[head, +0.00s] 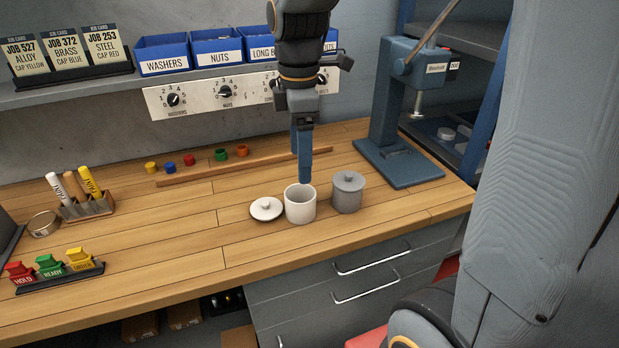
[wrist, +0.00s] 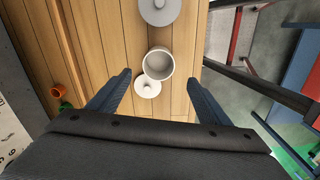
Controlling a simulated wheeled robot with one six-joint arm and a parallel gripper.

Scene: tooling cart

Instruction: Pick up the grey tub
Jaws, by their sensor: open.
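The grey tub (head: 347,194) stands upright on the wooden bench with its knobbed lid on. It also shows at the top edge of the wrist view (wrist: 160,8), partly cut off. A white tub (head: 300,206) stands open and empty just left of it, and its white lid (head: 266,208) lies on the bench further left. My gripper (head: 304,180) points down above the white tub, behind its rim in the head view. In the wrist view its fingers (wrist: 160,78) are spread apart, with nothing between them that I can tell is held. The grey tub is beyond the fingertips.
A blue press (head: 400,160) stands behind and right of the grey tub. A wooden strip (head: 225,171) and several coloured caps (head: 189,160) lie at the back. A pen holder (head: 88,207) and coloured tags (head: 50,266) are at left. The bench front is clear.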

